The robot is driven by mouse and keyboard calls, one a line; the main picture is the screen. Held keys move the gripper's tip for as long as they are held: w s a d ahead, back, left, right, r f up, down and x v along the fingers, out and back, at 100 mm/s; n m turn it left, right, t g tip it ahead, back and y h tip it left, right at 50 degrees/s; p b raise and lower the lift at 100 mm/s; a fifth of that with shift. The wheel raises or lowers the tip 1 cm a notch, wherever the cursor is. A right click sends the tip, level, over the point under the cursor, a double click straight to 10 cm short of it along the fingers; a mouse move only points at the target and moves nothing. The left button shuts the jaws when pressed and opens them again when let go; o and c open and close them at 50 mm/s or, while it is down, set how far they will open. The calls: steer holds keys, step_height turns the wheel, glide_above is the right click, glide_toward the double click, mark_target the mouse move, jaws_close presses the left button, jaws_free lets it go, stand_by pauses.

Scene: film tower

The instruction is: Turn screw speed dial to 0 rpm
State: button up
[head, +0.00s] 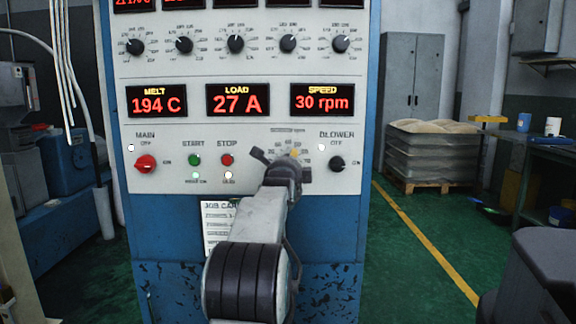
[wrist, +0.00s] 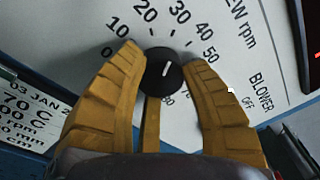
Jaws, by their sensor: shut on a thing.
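The black screw speed dial (wrist: 163,72) sits between the two tan fingers of my gripper (wrist: 164,58) in the wrist view. My gripper is shut on it, one finger at each side. The dial's white pointer mark tilts to the upper right, near the 30 on its printed scale. In the head view my gripper (head: 281,166) covers the dial at the panel's lower part. The speed display (head: 322,100) reads 30 rpm.
The red main switch (head: 146,163), green start button (head: 194,160) and red stop button (head: 227,160) are left of my gripper. The blower knob (head: 337,163) is close on its right. Several temperature knobs line the panel above.

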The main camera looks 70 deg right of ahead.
steer(key=shift+s+n, duration=0.2)
steer(key=shift+n, duration=0.3)
steer(key=shift+n+h+b, duration=0.3)
steer(key=shift+n+b, duration=0.5)
steer(key=shift+n, duration=2.2)
steer(key=shift+w+r+n, duration=0.1)
steer(key=shift+n, duration=0.2)
steer(key=o, duration=1.2)
steer(key=shift+d, duration=0.1)
steer(key=v, duration=1.2)
